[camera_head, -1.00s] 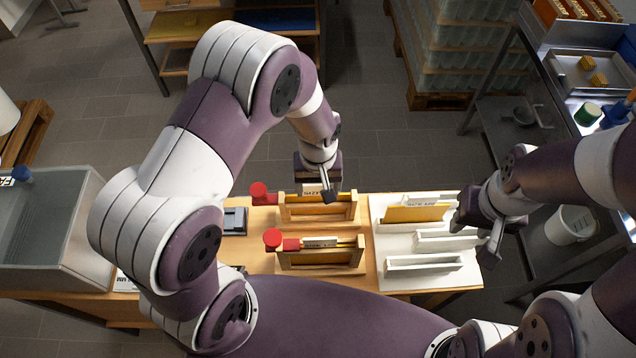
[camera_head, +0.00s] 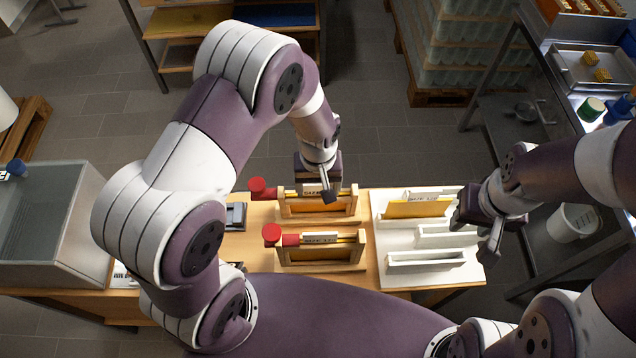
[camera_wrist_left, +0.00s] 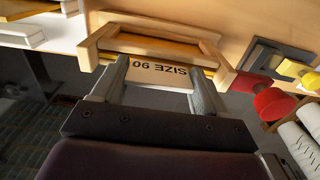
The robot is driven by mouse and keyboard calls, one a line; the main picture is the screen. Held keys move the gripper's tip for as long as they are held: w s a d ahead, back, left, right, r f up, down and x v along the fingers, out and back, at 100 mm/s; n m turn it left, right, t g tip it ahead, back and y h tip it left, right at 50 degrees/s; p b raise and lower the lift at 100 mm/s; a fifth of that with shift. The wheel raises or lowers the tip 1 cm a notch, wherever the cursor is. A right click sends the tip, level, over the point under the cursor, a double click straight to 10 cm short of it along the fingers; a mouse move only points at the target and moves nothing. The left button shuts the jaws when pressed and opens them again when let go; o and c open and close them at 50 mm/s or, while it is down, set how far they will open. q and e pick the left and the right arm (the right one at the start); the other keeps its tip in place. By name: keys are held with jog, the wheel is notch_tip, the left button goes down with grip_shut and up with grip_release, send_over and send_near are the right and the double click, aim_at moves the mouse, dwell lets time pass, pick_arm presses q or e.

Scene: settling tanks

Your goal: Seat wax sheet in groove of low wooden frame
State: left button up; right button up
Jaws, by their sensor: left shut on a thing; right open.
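My left gripper (camera_head: 328,194) is over the rear low wooden frame (camera_head: 352,206), shut on the top of an orange wax sheet (camera_head: 315,208). The sheet stands upright inside that frame; its seat at the bottom edge cannot be made out. In the left wrist view, a pale strip marked SIZE 90 (camera_wrist_left: 160,72) lies between the fingers, against the wooden frame (camera_wrist_left: 225,75). A second wooden frame (camera_head: 361,252) in front also holds a labelled sheet. My right gripper (camera_head: 478,232) is open and empty at the right side of the white rack (camera_head: 380,262).
The white rack holds another orange sheet (camera_head: 415,209) in its rear slot; its front slots look empty. Red knobs (camera_head: 271,234) stick out left of both frames. A clear tank (camera_head: 45,235) stands at the left. A metal bench (camera_head: 530,150) runs along the right.

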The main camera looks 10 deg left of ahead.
pick_arm(q)
jog(key=shift+f, duration=0.15)
jog(key=o, duration=1.4)
jog(key=shift+c, duration=0.2)
notch_tip(320, 180, up, 13)
jog(key=b, duration=0.2)
jog(key=shift+f, duration=0.15)
jog(key=s+a+f+m+t+b, duration=0.1)
jog(key=s+a+f+m, duration=0.1)
jog(key=s+a, duration=0.5)
jog(key=shift+s+a+m, duration=0.2)
jog(key=shift+s+m, duration=0.45)
jog(key=shift+m, duration=0.05)
